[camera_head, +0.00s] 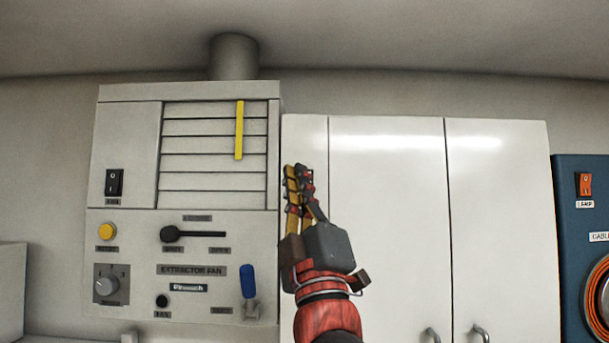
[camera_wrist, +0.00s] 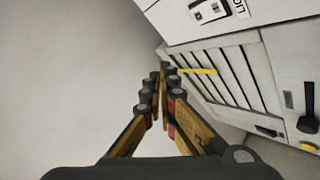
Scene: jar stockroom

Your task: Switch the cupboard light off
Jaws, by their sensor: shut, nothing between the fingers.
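The white cupboard (camera_head: 390,220) stands right of the extractor unit, with a narrow plain strip at its left edge. In the wrist view a small pale switch plate with a dark part (camera_wrist: 208,10) sits on a white panel at the top, beside partly cut-off lettering that reads "on". Its setting cannot be told. In the head view no such switch shows on the cupboard; my gripper covers part of the strip. My gripper (camera_head: 298,172) is shut and empty, pointing up in front of the strip. Its closed fingertips (camera_wrist: 163,72) are apart from the switch in the wrist view.
The extractor unit (camera_head: 130,145) has a black rocker switch (camera_head: 114,182), yellow button (camera_head: 107,231), dial (camera_head: 107,285), black slider (camera_head: 170,233) and blue lever (camera_head: 248,281). A blue panel (camera_head: 568,235) at right carries an orange switch (camera_head: 584,184). Cupboard handles (camera_head: 481,333) protrude low.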

